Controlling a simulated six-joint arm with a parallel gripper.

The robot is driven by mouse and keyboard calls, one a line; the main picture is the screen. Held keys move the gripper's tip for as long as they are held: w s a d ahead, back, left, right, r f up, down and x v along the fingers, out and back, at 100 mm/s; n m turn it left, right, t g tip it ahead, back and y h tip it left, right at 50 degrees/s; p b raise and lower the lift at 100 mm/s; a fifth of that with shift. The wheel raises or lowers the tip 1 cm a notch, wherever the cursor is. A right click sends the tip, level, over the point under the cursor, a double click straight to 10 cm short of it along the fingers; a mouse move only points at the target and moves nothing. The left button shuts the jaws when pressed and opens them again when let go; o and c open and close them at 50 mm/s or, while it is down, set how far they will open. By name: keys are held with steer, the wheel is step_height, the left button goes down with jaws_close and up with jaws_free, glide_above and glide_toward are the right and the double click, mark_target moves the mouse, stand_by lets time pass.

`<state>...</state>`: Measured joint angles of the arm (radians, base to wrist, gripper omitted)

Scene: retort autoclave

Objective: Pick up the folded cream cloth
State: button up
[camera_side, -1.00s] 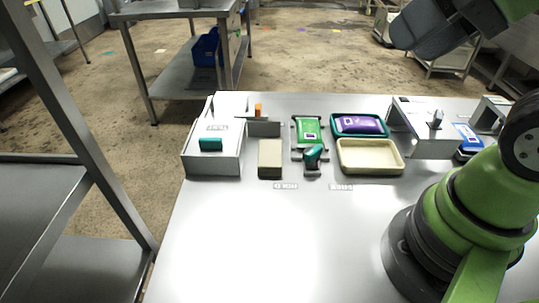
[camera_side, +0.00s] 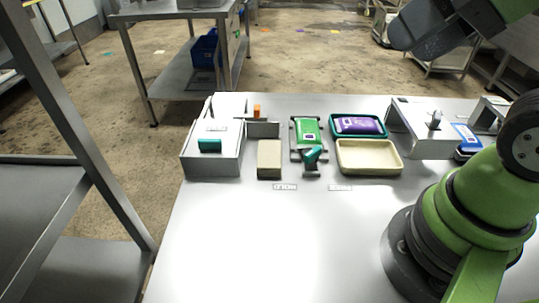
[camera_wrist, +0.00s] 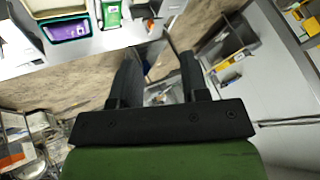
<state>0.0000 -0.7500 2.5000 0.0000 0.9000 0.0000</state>
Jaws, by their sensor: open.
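A beige, block-shaped item (camera_side: 269,159) lies flat on the grey table in the side view, between the white box and the green packet. It looks like the folded cream cloth, though its folds are too small to make out. My gripper (camera_wrist: 158,56) shows in the wrist view with its two dark fingers apart and nothing between them. It is up in the air, away from the items on the table. In the side view the fingers are out of frame; only my arm shows at the right.
A white box with a teal handle (camera_side: 209,146) stands left of the beige item. To its right are a green packet (camera_side: 308,133), an empty cream tray (camera_side: 370,170) and a purple packet (camera_side: 358,125) in a teal tray. The table front (camera_side: 270,240) is clear.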

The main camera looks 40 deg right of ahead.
steer(key=shift+o, duration=0.4)
steer(key=o, duration=0.5)
steer(key=shift+c, duration=0.2)
steer(key=shift+w, duration=0.1)
